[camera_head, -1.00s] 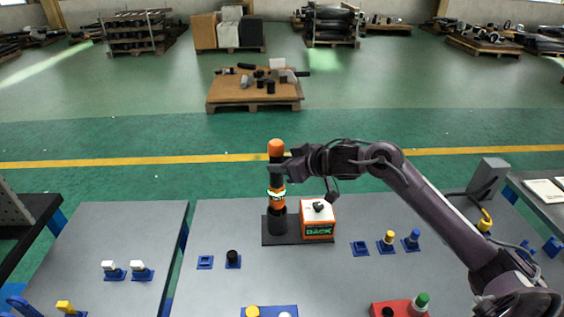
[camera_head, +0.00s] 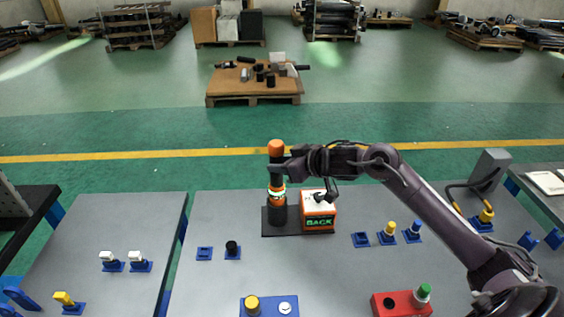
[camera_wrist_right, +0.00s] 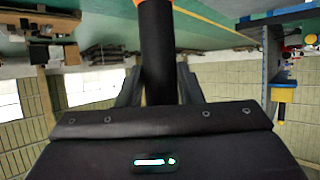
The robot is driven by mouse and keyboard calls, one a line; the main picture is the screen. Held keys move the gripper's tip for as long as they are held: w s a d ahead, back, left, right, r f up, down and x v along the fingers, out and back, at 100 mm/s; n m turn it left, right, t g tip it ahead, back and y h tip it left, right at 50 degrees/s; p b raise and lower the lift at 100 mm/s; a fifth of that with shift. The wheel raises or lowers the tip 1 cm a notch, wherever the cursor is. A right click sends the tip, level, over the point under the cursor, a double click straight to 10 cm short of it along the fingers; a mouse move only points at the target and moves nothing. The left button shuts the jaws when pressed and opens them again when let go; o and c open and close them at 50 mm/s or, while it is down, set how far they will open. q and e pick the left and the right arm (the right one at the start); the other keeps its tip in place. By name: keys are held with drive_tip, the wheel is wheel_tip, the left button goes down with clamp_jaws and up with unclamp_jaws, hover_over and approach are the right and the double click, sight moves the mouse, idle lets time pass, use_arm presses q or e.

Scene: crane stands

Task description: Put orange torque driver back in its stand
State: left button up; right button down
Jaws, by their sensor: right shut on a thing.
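The orange torque driver (camera_head: 276,148) stands upright at the back of the grey table, with an orange top, a black body and an orange band with a lit ring lower down. Its lower end meets the black cup of its stand (camera_head: 278,215); I cannot tell how deep it sits. An orange-and-white box (camera_head: 318,212) lettered "BACK" shares the stand's black base. My right gripper (camera_head: 281,167) comes in from the right and is shut on the driver's black upper body. In the right wrist view the black shaft (camera_wrist_right: 157,50) runs between the fingers. My left gripper is not in view.
Small blue holders with black, yellow and blue pieces (camera_head: 388,234) stand on the table. A red box (camera_head: 402,303) with a green knob is at the front. The table (camera_head: 330,265) is clear in front of the stand. A second grey table (camera_head: 105,225) stands left.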

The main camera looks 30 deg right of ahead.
drive_tip(key=shift+f+b, duration=0.4)
drive_tip(key=shift+f, duration=0.4)
drive_tip(key=c, duration=0.9)
unclamp_jaws()
drive_tip(key=shift+s+f, duration=0.1)
drive_tip(key=shift+f, duration=0.2)
drive_tip(key=p+v, duration=0.3)
drive_tip(key=v, duration=0.2)
drive_tip(key=shift+r+p, duration=0.2)
drive_tip(key=shift+p, duration=0.1)
drive_tip(key=shift+b+v, duration=0.45)
drive_tip(key=shift+v, duration=3.45)
